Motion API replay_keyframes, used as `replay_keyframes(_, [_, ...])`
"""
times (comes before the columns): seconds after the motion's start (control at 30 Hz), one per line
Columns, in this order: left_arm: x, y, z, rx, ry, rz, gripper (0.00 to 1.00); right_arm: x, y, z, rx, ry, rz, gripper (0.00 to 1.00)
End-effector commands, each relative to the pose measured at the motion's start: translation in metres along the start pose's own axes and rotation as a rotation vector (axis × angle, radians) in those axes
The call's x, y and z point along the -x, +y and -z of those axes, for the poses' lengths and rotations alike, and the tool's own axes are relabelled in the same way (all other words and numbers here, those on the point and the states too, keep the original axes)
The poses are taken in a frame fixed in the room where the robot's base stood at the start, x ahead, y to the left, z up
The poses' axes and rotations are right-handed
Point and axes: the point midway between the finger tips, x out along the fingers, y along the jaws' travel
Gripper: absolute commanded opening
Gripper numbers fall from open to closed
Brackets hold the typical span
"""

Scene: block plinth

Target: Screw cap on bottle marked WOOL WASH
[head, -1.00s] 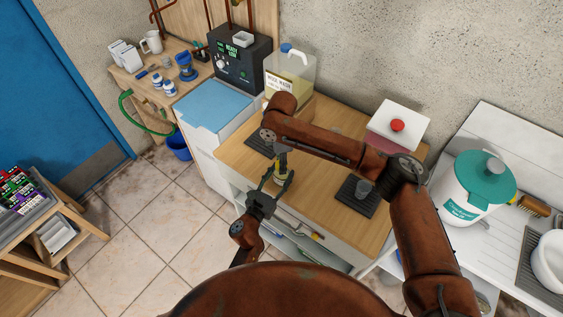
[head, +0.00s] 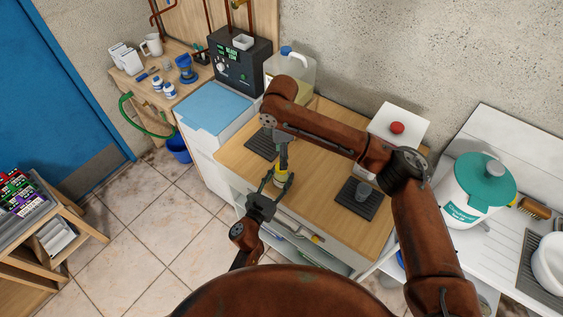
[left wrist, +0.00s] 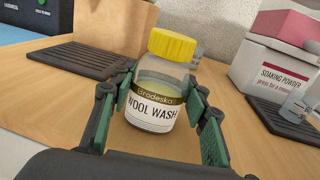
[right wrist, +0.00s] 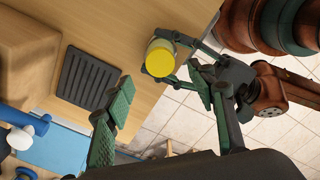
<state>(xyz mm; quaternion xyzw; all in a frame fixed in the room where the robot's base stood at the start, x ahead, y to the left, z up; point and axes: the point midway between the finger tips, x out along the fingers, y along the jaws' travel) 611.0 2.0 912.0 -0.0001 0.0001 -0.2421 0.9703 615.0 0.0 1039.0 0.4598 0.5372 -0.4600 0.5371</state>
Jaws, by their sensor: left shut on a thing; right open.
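The WOOL WASH bottle (left wrist: 152,104) is clear with a pale label and stands upright, slightly tilted in the left wrist view. The yellow cap (left wrist: 172,45) sits on its mouth; whether it is fully tightened I cannot tell. My left gripper (left wrist: 162,85) is shut on the bottle's body, one finger on each side, near the counter's front edge. My right gripper (right wrist: 161,82) is open and empty above the cap, which shows between and beyond its fingers in the right wrist view. In the head view it points down over the bottle.
A soaking powder box (left wrist: 268,78) and a large jug (head: 303,68) stand at the back.

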Motion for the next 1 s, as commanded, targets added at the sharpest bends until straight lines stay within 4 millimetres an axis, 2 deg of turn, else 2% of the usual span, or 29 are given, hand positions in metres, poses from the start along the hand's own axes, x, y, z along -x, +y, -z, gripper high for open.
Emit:
replay_keyframes(0.1, [0.0,0.0,0.0,0.0,0.0,0.0,0.0,0.025,0.001,0.0,0.0,0.001,-0.003,0.51])
replay_keyframes(0.3, [0.0,0.0,0.0,0.0,0.0,0.0,0.0,0.051,0.001,0.0,0.0,0.001,-0.001,0.51])
replay_keyframes(0.7, [0.0,0.0,0.0,0.0,0.0,0.0,0.0,0.058,0.0,0.0,0.0,0.0,0.001,0.51])
replay_keyframes(0.73, [0.0,0.0,0.0,0.0,0.0,0.0,0.44,0.058,0.0,0.0,0.0,0.0,0.001,0.51])
replay_keyframes(1.0, [0.0,0.0,0.0,0.0,0.0,0.0,0.62,0.058,0.0,0.0,0.0,0.0,0.001,0.51])
